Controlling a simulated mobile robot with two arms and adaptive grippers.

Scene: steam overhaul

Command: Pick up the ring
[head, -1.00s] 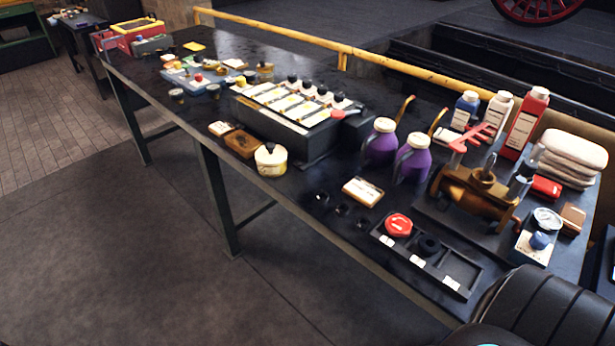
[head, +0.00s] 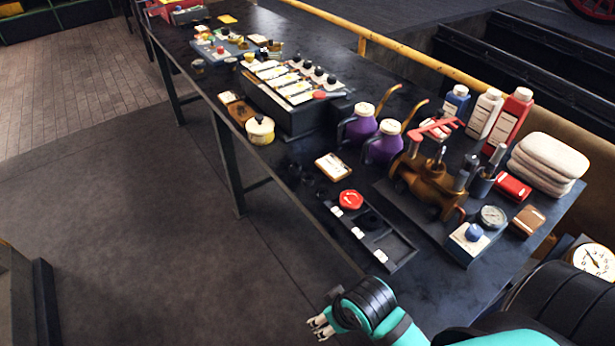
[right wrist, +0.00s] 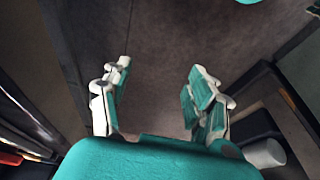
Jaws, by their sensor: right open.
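A black ring (head: 370,221) lies in the dark compartment tray (head: 402,262) at the bench's front edge, beside a red round part (head: 350,199). A few small black ring-like pieces (head: 307,179) lie on the bench left of the tray; their exact shape is too small to tell. My right gripper (head: 320,327) is below and in front of the bench edge, apart from the tray. In the right wrist view it (right wrist: 158,68) is open and empty, with only floor between its fingers. My left gripper is not in view.
A brass valve (head: 430,180) with a red handle stands right of the tray. A gauge (head: 492,217) and a box with a blue knob (head: 468,243) stand to the right. The floor before the bench is clear.

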